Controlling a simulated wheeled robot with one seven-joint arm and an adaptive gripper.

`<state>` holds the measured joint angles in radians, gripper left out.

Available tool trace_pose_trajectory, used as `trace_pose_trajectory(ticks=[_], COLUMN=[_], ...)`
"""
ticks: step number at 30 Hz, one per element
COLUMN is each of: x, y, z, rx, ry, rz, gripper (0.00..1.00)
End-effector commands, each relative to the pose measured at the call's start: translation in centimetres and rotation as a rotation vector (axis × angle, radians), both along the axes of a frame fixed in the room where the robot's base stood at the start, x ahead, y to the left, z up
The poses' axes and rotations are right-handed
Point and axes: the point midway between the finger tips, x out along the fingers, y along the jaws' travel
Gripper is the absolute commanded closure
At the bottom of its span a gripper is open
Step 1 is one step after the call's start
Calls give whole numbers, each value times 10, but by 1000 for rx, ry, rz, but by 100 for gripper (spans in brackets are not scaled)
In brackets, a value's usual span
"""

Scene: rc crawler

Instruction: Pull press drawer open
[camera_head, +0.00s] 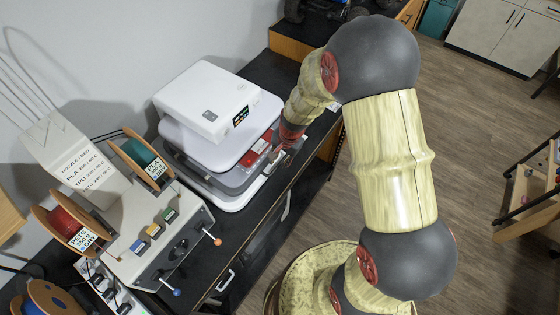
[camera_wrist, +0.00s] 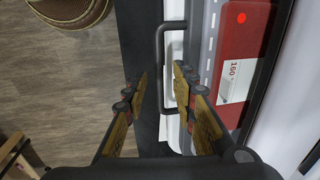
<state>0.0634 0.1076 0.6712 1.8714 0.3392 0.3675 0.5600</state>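The press (camera_head: 205,103) is a white machine with a small display, standing on the black bench. A grey drawer layer (camera_head: 237,180) sits between its white plates, with a red panel at its right side. In the wrist view the red panel (camera_wrist: 241,55) bears a label reading 160. A black U-shaped handle (camera_wrist: 160,65) sticks out from the press's front edge. My gripper (camera_wrist: 159,75) is open, with one fingertip on each side of the handle bar in the picture. I cannot tell whether either finger touches it. In the head view my gripper (camera_head: 287,150) is at the press's front, partly hidden by my arm.
Left of the press stand a control box (camera_head: 160,245) with levers and filament spools, including a green one (camera_head: 140,157) and a red one (camera_head: 72,228). The black bench edge runs along the front. Wooden floor (camera_head: 490,130) is open to the right.

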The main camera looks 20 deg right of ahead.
Motion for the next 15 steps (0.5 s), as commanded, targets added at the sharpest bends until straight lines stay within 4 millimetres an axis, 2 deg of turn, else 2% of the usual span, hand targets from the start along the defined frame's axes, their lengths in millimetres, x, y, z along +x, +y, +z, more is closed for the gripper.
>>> trace_pose_trajectory(ticks=[3, 11, 15], x=[1, 1, 1], y=[1, 1, 1], z=[-6, -7, -6], rx=[-1, 0, 0], ry=[1, 0, 0], rz=[1, 1, 1], gripper=[73, 73, 81])
